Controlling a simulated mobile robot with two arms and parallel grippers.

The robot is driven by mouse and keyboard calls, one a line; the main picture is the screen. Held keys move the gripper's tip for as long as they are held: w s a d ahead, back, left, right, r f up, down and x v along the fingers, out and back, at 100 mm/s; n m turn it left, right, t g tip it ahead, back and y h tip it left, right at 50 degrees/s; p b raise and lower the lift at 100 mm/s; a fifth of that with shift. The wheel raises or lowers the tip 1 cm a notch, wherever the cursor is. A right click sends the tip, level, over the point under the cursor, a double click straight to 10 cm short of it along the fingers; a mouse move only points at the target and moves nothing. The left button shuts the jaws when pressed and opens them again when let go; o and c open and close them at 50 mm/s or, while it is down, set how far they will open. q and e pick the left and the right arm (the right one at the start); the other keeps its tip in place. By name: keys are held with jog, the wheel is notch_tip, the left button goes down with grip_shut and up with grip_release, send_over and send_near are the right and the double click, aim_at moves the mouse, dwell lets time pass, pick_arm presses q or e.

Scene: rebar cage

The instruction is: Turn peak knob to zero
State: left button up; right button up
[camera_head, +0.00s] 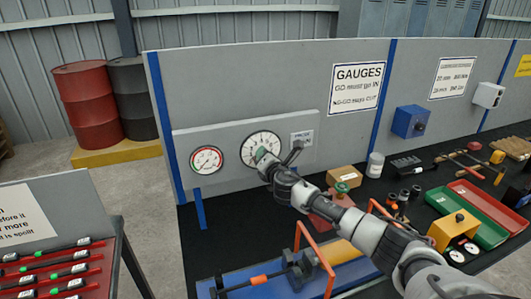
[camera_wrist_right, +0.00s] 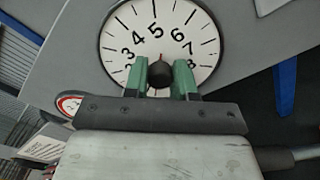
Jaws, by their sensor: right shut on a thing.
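The large white dial gauge (camera_head: 262,138) is mounted on the grey panel. In the right wrist view its face (camera_wrist_right: 125,20) shows black numerals, with 5 near the top of the picture. A round black knob (camera_wrist_right: 160,74) stands at the dial's middle. My right gripper (camera_wrist_right: 161,76) has its green fingers shut on this knob, one on each side. A short red pointer part (camera_wrist_right: 160,57) shows just above the knob, roughly toward the 5. The zero mark is hidden. In the head view the gripper (camera_head: 264,156) covers the dial's lower middle. My left gripper is not in view.
The bench below holds a cardboard box (camera_head: 344,178), a green tray (camera_head: 466,218) and orange-handled tools. My right arm reaches over the bench.

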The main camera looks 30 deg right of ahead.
jog(key=shift+n+p, duration=0.45)
jog(key=shift+n, duration=0.85)
jog(key=o, duration=0.9)
jog(key=b+v, duration=0.2)
jog(key=v, duration=0.8)
jog(key=shift+s, duration=0.4)
jog(key=shift+f, duration=0.1)
